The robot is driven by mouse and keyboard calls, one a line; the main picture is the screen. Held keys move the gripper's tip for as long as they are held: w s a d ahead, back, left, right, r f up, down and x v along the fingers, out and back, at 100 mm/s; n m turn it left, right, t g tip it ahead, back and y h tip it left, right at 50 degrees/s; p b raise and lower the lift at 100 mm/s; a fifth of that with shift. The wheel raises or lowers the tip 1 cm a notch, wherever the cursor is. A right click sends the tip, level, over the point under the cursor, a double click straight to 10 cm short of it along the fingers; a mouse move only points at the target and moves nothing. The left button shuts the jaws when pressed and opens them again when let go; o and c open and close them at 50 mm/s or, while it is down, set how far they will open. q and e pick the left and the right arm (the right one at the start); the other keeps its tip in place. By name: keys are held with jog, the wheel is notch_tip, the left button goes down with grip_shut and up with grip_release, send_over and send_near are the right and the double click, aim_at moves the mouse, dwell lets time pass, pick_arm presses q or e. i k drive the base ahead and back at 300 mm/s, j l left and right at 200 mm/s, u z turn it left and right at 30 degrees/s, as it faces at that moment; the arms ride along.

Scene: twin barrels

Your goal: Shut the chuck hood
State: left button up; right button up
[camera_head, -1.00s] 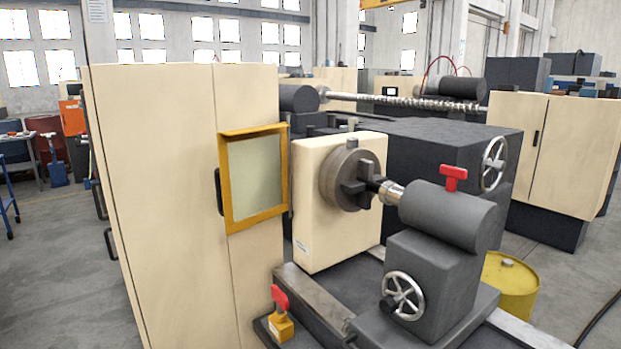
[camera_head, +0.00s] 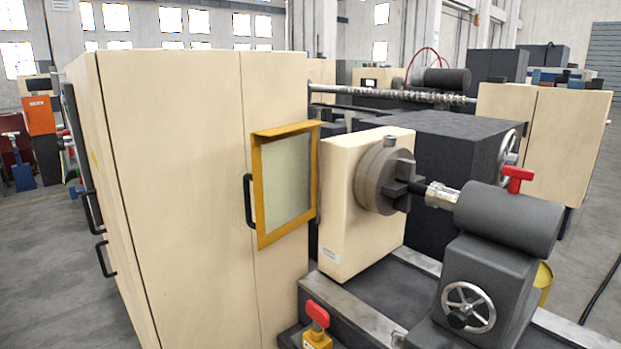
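A yellow-framed panel with a pale window (camera_head: 287,185), which looks like the chuck hood, stands upright against the cream cabinet's right edge, left of the chuck. A black handle (camera_head: 249,201) is beside its left edge. The grey chuck (camera_head: 378,182) with dark jaws sits on the cream headstock (camera_head: 338,200) and shows uncovered from the front. A dark workpiece (camera_head: 418,187) spans from the jaws toward the tailstock. Neither of my grippers is in view.
The tall cream cabinet (camera_head: 185,170) fills the left side. The grey tailstock (camera_head: 508,219) has a red lever (camera_head: 517,180) and a handwheel (camera_head: 467,308). A red-topped lever on a yellow block (camera_head: 318,318) stands at the front. Open floor (camera_head: 45,265) lies at the left.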

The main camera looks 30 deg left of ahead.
aim_at(257, 138)
jog(key=j+z, duration=0.1)
jog(key=j, duration=0.35)
jog(key=k+j, duration=0.1)
jog(key=j, duration=0.35)
jog(key=j+z, duration=0.15)
jog(key=j, duration=0.3)
jog(key=k+j, duration=0.15)
jog(key=j, duration=0.3)
jog(key=j+z, duration=0.15)
jog(key=j, duration=0.3)
jog(key=k+j+z, duration=0.1)
jog(key=j, duration=0.3)
jog(key=k+j, duration=0.2)
jog(key=j, duration=0.25)
jog(key=k+j+z, duration=0.15)
jog(key=j, duration=0.3)
jog(key=i, duration=0.05)
